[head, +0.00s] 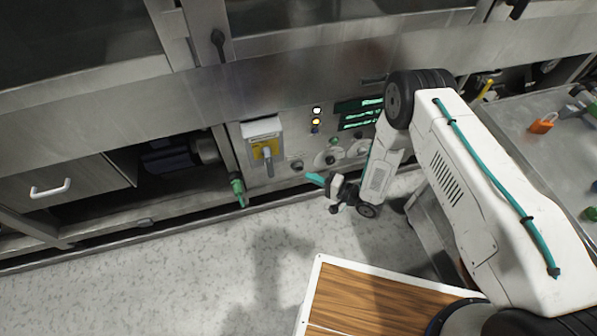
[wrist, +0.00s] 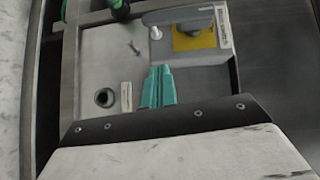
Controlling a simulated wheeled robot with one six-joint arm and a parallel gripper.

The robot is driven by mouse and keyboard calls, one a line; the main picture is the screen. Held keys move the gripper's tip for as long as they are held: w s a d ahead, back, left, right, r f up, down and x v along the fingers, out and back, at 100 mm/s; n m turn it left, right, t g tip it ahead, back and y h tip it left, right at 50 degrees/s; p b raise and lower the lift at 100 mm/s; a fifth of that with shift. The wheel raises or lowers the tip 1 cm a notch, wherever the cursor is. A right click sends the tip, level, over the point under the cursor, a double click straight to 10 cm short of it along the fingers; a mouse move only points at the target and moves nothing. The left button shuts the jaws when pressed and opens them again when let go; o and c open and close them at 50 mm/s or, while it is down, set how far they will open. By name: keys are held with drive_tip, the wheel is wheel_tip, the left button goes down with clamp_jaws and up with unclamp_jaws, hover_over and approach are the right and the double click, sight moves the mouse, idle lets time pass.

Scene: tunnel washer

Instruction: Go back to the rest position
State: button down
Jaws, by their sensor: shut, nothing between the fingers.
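My gripper (head: 316,179) has teal fingers and is shut with nothing between them. In the head view it hangs in front of the washer's control panel (head: 293,166), to the right of the grey switch box with a yellow plate (head: 264,151). In the wrist view the closed fingers (wrist: 158,87) point at the panel, just below the switch box (wrist: 190,38). I cannot tell whether the fingertips touch anything.
A green-handled valve (head: 238,190) sticks out left of the switch box. A steel cart (head: 520,150) with an orange padlock (head: 542,124) stands at the right. The speckled floor (head: 170,270) is clear.

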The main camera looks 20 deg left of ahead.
drive_tip(key=shift+v, duration=1.4)
drive_tip(key=shift+f, duration=0.1)
